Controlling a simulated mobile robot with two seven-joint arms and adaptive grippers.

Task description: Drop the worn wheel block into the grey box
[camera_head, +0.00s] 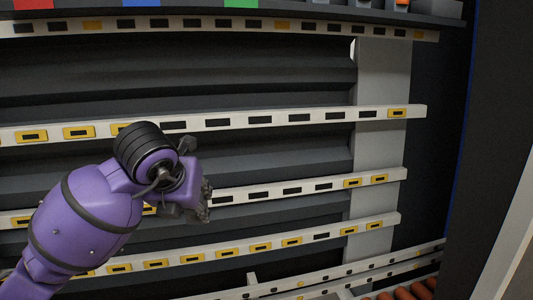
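My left arm comes in from the left, and its gripper (199,196) is near the middle of the head view, in front of the pale slotted rails. The gripper is dark and small here. Its fingers are partly hidden by the wrist, so I cannot tell whether it is open, shut or holding anything. My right gripper is out of view. I cannot make out a worn wheel block or a grey box for certain.
Pale rails (250,121) with black and yellow slots cross dark shelving. A grey upright (377,150) stands to the right. Orange-brown rollers (405,293) lie at the lower right. Red, blue and green pieces (142,2) show along the top edge. A dark panel (497,110) bounds the right side.

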